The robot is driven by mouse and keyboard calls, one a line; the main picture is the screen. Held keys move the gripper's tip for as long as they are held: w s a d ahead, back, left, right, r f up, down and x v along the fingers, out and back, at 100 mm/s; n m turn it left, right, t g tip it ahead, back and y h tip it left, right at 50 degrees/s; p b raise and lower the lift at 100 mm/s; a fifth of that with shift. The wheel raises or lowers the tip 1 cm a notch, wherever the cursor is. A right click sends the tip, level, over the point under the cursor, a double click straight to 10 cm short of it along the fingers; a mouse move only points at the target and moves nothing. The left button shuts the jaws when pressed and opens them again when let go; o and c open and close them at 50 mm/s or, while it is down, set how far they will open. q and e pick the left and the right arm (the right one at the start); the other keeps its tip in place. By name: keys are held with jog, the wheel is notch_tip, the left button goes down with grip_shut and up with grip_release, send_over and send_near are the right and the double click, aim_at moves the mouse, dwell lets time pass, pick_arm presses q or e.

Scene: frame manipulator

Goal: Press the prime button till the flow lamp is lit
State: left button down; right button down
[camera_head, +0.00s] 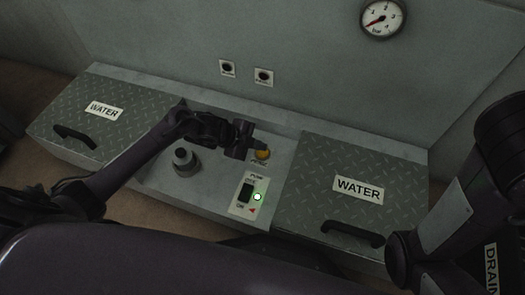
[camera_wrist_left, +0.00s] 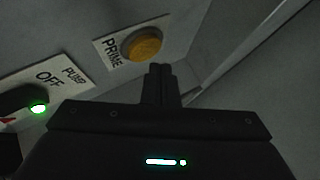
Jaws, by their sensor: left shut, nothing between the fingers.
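The yellow prime button (camera_head: 262,155) is on the grey ledge between two hatches. In the left wrist view the prime button (camera_wrist_left: 142,43) shows beside its PRIME label. My left gripper (camera_head: 257,144) is shut and empty, with its tips close to the button. In the wrist view its tips (camera_wrist_left: 160,72) overlap the lower right of the button's surroundings; I cannot tell whether they touch it. Two small dark round fittings, left (camera_head: 227,68) and right (camera_head: 263,77), sit on the back wall. Neither glows, and their labels are unreadable. My right gripper is not in view.
The pump switch (camera_head: 246,193) has a lit green lamp (camera_head: 257,197) beside it. A round knob (camera_head: 184,158) stands left of it. WATER hatches flank the ledge, left (camera_head: 75,121) and right (camera_head: 345,160). A bar gauge (camera_head: 383,18) reads near the low end.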

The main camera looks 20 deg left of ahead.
aim_at(259, 153)
pick_arm(q)
jog(key=shift+f, duration=0.4)
jog(key=shift+f+b, duration=0.35)
jog(key=shift+f, duration=0.1)
dwell(0.8)
jog(key=shift+r+p, duration=0.85)
jog(key=shift+p, duration=0.15)
notch_tip(259, 153, up, 5)
jog(key=p, duration=0.5)
